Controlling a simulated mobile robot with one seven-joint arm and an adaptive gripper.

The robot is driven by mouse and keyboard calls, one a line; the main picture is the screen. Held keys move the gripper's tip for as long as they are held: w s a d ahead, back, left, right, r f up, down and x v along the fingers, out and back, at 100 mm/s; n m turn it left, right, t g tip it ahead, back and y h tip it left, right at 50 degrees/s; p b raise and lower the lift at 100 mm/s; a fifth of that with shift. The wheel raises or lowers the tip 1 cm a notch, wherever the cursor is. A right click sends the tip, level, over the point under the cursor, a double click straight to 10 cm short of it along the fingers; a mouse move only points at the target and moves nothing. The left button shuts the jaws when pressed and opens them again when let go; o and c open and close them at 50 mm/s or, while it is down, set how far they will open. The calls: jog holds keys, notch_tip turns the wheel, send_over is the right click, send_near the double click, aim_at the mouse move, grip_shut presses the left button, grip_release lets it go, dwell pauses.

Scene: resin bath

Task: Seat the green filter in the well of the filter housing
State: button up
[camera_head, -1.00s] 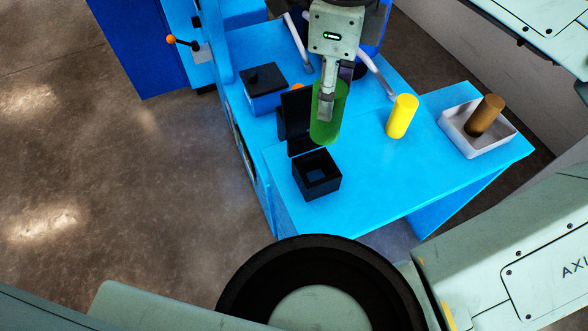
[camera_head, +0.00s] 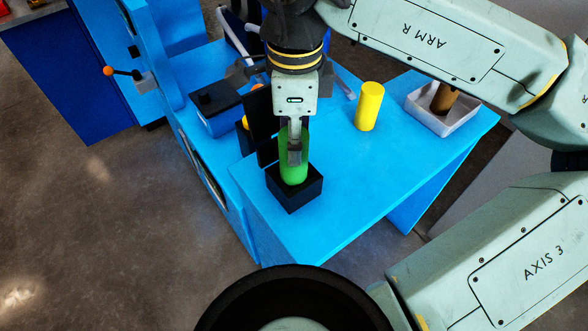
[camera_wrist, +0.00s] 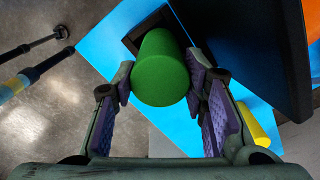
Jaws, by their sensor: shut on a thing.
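The green filter (camera_head: 293,168) is an upright cylinder held in my gripper (camera_head: 295,152). In the head view its lower end overlaps the opening of the black filter housing (camera_head: 294,197), and I cannot tell how deep it reaches into the well. The housing's raised black lid (camera_head: 262,125) stands open behind it. In the wrist view the green filter (camera_wrist: 160,70) sits between the purple-padded fingers of my gripper (camera_wrist: 162,88). The dark rim of the housing (camera_wrist: 135,40) shows beyond it, and the filter hides most of the well.
A yellow cylinder (camera_head: 368,107) stands on the blue table (camera_head: 345,185) to the right. A white tray (camera_head: 462,118) holding a brown cylinder (camera_head: 443,98) is at the far right. A blue box with a black lid (camera_head: 217,107) stands behind left. The front right tabletop is clear.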

jog(key=shift+f+b, duration=1.25)
jog(key=shift+f, duration=1.3)
jog(key=shift+f, duration=0.2)
jog(key=o, duration=0.9)
jog(key=shift+o, duration=0.2)
jog(key=shift+r, duration=0.15)
notch_tip(320, 180, up, 12)
jog(key=shift+r+b, duration=0.1)
jog(key=shift+b, duration=0.2)
